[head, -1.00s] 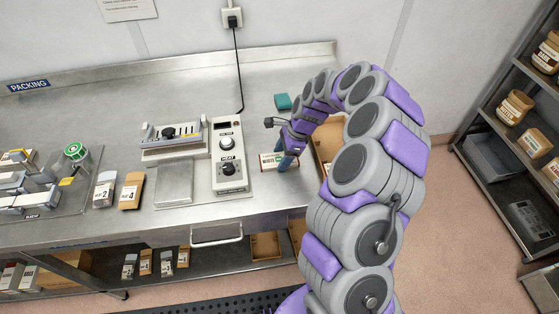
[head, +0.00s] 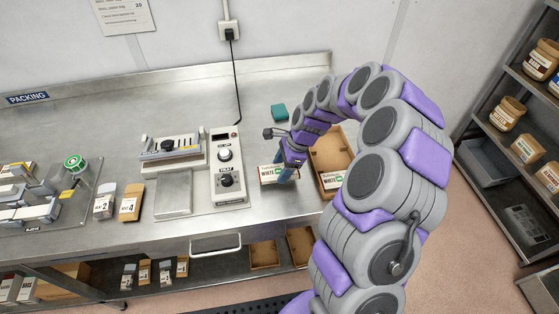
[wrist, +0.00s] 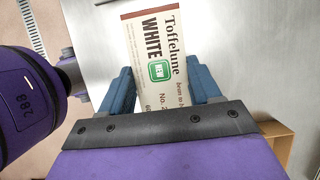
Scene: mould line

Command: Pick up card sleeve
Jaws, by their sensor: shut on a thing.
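The card sleeve (head: 268,174) is cream with a brown end, the words "Toffelune WHITE" and a green "NEW" badge. It is on the steel bench just right of the heat unit; whether it touches the bench is unclear. My gripper (head: 286,175) is at the sleeve's right part, pointing down. In the wrist view the sleeve (wrist: 153,42) runs between the two blue fingers of my gripper (wrist: 163,85), which are shut on it. My gripper's dark front edge hides the sleeve's near end.
The heat unit (head: 227,185) stands close left of the sleeve. An open cardboard tray (head: 329,152) with another labelled item (head: 334,179) is to the right, partly behind my arm.

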